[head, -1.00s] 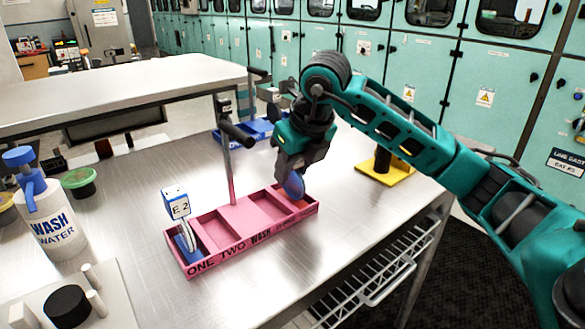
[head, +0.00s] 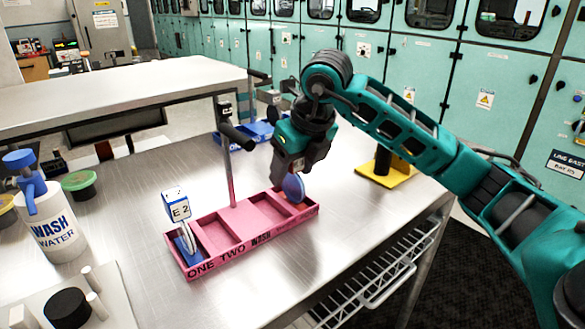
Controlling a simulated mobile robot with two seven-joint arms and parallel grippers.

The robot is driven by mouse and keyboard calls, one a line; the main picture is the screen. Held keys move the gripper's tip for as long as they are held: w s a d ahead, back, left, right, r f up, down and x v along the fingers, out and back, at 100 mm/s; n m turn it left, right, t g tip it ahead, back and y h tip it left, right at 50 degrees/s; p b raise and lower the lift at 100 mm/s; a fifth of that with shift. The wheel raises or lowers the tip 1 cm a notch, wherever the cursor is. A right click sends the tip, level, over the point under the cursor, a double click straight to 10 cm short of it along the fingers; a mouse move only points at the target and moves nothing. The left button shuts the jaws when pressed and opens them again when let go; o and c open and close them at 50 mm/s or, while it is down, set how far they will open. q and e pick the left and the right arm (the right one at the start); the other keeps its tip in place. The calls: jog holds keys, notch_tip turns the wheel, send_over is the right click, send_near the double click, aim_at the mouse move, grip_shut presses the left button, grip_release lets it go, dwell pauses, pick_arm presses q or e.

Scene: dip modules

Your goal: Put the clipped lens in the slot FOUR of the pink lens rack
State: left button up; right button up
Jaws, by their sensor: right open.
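The pink lens rack (head: 240,250) lies on the metal table, with ONE, TWO and WASH readable on its front. A blue lens (head: 294,188) stands upright at the rack's right-end compartment; its clip is hidden by my gripper. My right gripper (head: 287,172) is open, just above and left of this lens, and partly covers that end of the rack. I cannot tell whether it touches the lens. Another lens (head: 188,240) with a white-and-blue clip marked E 2 (head: 177,206) stands in the left-end compartment. The middle compartments look empty. My left gripper is out of view.
A WASH WATER bottle (head: 52,225) and green tub (head: 78,184) stand at left. A blue tray (head: 258,133) lies behind, a yellow stand (head: 385,174) at right. Bare table lies right of the rack.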

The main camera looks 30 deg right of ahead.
jog(key=p+v, duration=0.1)
jog(key=v, duration=1)
jog(key=shift+r, duration=0.2)
jog(key=shift+s, duration=0.2)
